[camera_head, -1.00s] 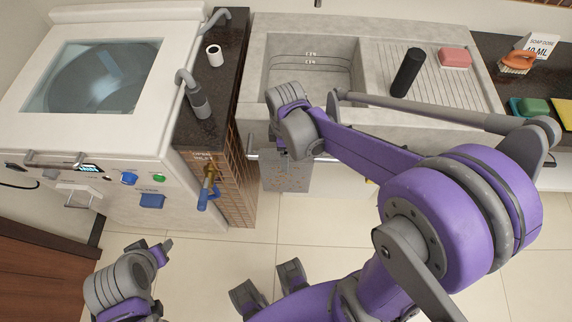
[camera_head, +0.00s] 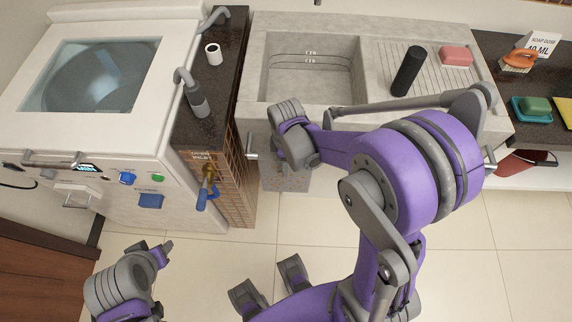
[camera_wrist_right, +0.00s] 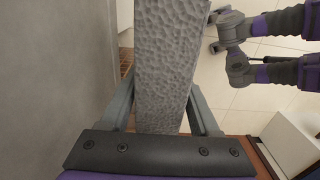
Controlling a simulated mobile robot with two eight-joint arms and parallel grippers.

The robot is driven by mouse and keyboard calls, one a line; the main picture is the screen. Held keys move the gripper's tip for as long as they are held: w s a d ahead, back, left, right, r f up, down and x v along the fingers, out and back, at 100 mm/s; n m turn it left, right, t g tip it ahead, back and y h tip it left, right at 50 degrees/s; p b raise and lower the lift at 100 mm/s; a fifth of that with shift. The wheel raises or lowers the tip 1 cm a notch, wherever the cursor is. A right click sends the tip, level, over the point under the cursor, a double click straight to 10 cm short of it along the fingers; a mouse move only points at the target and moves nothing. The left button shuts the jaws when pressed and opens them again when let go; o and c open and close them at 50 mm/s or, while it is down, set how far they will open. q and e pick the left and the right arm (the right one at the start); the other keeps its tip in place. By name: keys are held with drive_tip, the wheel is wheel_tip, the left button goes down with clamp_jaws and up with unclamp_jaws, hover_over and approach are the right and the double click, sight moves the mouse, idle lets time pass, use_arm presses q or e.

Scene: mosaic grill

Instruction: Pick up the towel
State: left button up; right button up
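The grey towel (camera_head: 286,180) hangs at the front of the sink, below my right wrist in the head view, which hides its upper part. In the right wrist view the towel (camera_wrist_right: 170,50) is a long, rough-textured grey strip running down the middle. My right gripper (camera_wrist_right: 161,88) has one finger showing on each side of the towel. The towel covers the fingertips, so I cannot tell whether they are closed on it. My left gripper (camera_head: 164,249) is low at the left of the head view, away from the towel; its finger opening is unclear.
The stone sink (camera_head: 255,85) is behind the towel, with a black cylinder (camera_head: 407,71) and pink sponge (camera_head: 456,56) on its drainboard. A white machine (camera_head: 90,130) and a blue-handled tap (camera_head: 206,190) are to the left.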

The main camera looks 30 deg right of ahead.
clamp_jaws()
drive_tip(key=shift+r, duration=0.1)
wheel_tip(320, 180, up, 28)
drive_tip(key=p, duration=0.3)
idle(0.6)
idle(0.4)
